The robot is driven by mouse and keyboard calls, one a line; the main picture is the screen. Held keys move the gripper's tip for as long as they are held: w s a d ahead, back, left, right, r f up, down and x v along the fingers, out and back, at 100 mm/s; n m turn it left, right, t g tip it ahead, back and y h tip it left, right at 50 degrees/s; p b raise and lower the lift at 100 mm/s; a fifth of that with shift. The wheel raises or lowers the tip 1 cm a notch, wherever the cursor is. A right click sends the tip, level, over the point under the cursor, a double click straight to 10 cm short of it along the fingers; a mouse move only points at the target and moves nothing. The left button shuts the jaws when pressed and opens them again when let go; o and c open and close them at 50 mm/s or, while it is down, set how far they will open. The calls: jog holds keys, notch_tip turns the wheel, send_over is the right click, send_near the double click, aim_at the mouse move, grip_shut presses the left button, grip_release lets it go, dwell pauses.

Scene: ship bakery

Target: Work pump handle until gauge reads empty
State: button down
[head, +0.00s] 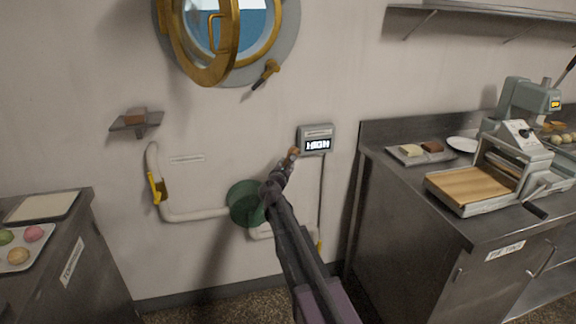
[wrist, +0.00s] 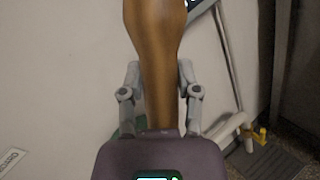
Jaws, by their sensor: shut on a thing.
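The green pump (head: 243,203) is mounted low on the wall, joined to white pipes. The gauge (head: 315,140) is a grey box on the wall just above and right of it; its lit display reads HIGH. My gripper (head: 277,181) is in front of the pump's right side, and its arm hides part of the pump. A brown wooden handle tip (head: 293,153) shows just past it. In the wrist view the wooden handle (wrist: 155,55) stands between the two fingers of my gripper (wrist: 158,90), which is shut on it.
A steel counter (head: 450,225) with a dough sheeter (head: 475,190) stands at the right. Another counter (head: 85,225) with trays is at the left. An open brass porthole (head: 220,40) is above the pump. A yellow-handled valve (head: 156,188) sits on the left pipe.

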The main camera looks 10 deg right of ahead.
jog(key=shift+a+r+n, duration=0.3)
jog(key=shift+a+r, duration=0.05)
jog(key=shift+a, duration=0.35)
jog(key=s+a+n+t+y+b, duration=0.1)
jog(key=a+n+t+b, duration=0.2)
jog(key=a, duration=1)
jog(key=s+a+f+n+t+y+b, duration=0.1)
jog(key=a+n+b, duration=0.4)
jog(key=a+n, duration=0.5)
jog(key=a+t+y, duration=0.1)
jog(key=a+t, duration=0.1)
jog(key=a, duration=0.1)
jog(key=shift+s+a+n+t+b, duration=0.2)
jog(key=shift+a+n+t+b, duration=0.05)
jog(key=shift+n+t+b, duration=0.1)
jog(key=shift+c, duration=1.5)
grip_release()
jog(key=shift+a+f, duration=0.1)
jog(key=shift+a, duration=0.05)
jog(key=shift+d, duration=0.25)
